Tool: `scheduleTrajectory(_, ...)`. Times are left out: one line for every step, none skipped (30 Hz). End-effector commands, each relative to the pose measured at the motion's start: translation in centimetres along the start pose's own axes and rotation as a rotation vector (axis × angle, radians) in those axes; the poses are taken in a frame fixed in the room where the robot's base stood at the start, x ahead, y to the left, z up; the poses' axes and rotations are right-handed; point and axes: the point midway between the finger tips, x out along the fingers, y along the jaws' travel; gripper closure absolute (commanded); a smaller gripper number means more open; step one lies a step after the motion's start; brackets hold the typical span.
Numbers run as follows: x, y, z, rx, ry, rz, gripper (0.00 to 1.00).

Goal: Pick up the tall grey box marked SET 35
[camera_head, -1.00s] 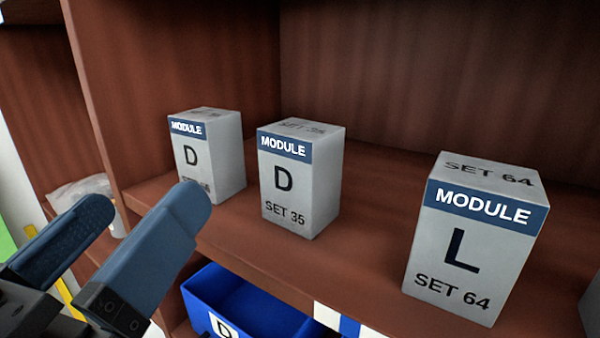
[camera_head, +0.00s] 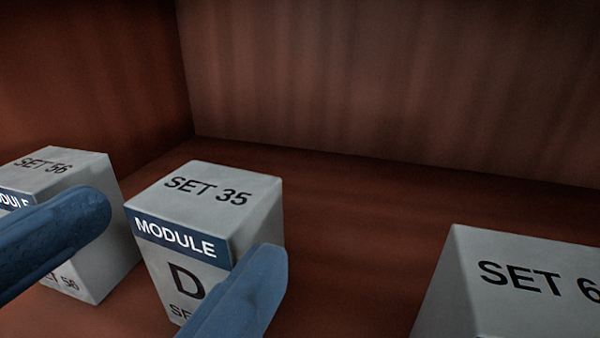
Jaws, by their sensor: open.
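The tall grey box marked SET 35 (camera_head: 215,205) stands upright on the brown wooden shelf, left of the picture's middle. It has a blue MODULE band and a letter D on its front. My gripper (camera_head: 170,250) is open, its two blue fingers apart in front of the box. The right finger covers the lower right part of the front face. Nothing is held between the fingers. I cannot tell whether either finger touches a box.
Brown walls close off the back and left.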

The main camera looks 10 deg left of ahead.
Motion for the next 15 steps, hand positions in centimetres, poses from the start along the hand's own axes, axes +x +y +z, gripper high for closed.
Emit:
scheduleTrajectory(0.5,0.0,-0.1,-0.001,0.001,0.002,0.01)
scheduleTrajectory(0.8,0.0,-0.2,-0.001,0.001,0.003,0.01)
scheduleTrajectory(1.2,0.0,-0.2,-0.002,0.001,0.003,0.01)
scheduleTrajectory(1.6,0.0,-0.3,-0.003,0.0,0.002,0.01)
scheduleTrajectory(2.0,-0.1,-0.3,-0.003,0.0,0.003,0.01)
scheduleTrajectory(2.6,-0.1,-0.4,-0.003,0.001,0.003,0.01)
scheduleTrajectory(3.1,-0.1,-0.4,-0.003,0.0,0.002,0.01)
scheduleTrajectory(3.5,-0.1,-0.4,-0.003,0.0,0.003,0.01)
scheduleTrajectory(4.1,-0.1,-0.3,-0.003,0.001,0.003,0.01)
scheduleTrajectory(4.5,-0.1,-0.3,-0.003,0.001,0.002,0.01)
scheduleTrajectory(4.8,-0.1,-0.3,-0.003,0.001,0.002,0.01)
scheduleTrajectory(5.1,-0.2,-0.3,-0.002,0.001,0.002,0.01)
scheduleTrajectory(5.3,-0.2,-0.2,-0.001,0.001,0.001,0.01)
scheduleTrajectory(5.5,-0.2,-0.2,-0.001,0.001,0.0,0.01)
scheduleTrajectory(5.6,-0.2,-0.2,0.0,0.001,-0.001,0.01)
